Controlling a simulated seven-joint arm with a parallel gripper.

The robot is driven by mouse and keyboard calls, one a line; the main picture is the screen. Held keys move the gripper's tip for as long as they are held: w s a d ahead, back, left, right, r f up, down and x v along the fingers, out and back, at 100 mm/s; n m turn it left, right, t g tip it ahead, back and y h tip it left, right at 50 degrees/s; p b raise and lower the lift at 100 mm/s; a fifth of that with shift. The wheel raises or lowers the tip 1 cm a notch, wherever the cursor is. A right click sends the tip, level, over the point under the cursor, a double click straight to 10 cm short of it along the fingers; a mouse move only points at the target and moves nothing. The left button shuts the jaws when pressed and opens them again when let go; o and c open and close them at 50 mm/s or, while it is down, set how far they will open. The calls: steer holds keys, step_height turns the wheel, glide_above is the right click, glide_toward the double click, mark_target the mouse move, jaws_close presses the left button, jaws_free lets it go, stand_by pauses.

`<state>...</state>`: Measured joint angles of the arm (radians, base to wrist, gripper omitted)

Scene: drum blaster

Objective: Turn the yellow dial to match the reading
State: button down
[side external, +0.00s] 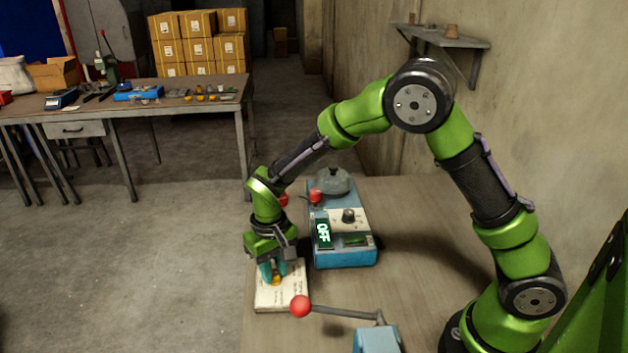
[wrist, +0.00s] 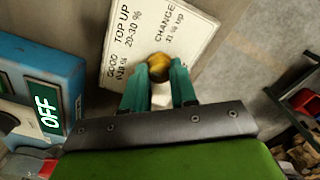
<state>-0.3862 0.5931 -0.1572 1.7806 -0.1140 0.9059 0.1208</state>
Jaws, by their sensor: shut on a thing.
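The yellow dial (wrist: 158,67) is a small round knob on a white panel (wrist: 190,32). The panel bears the words GOOD, TOP UP 20-30 % and CHANGE with a figure; some print is too small to read surely. In the side view the panel (side external: 296,296) lies on the near left of the table. My gripper (side external: 275,274) points down over it, its teal fingers shut on the dial; in the wrist view the gripper (wrist: 158,75) has a finger on either side of it. The blue device (side external: 345,259) has a lit display (side external: 322,233) reading OFF. The dial's pointer is hidden.
A red-ended lever (side external: 301,306) on a blue box (side external: 376,340) stands close to the panel's near right corner. A black knob (side external: 348,215) and a grey lidded part (side external: 334,182) are on the blue device. A cluttered workbench (side external: 130,108) stands far behind.

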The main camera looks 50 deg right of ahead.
mark_target(274, 272)
steer(key=shift+m, duration=2)
steer(key=c, duration=0.9)
jaws_free()
step_height(274, 272, up, 17)
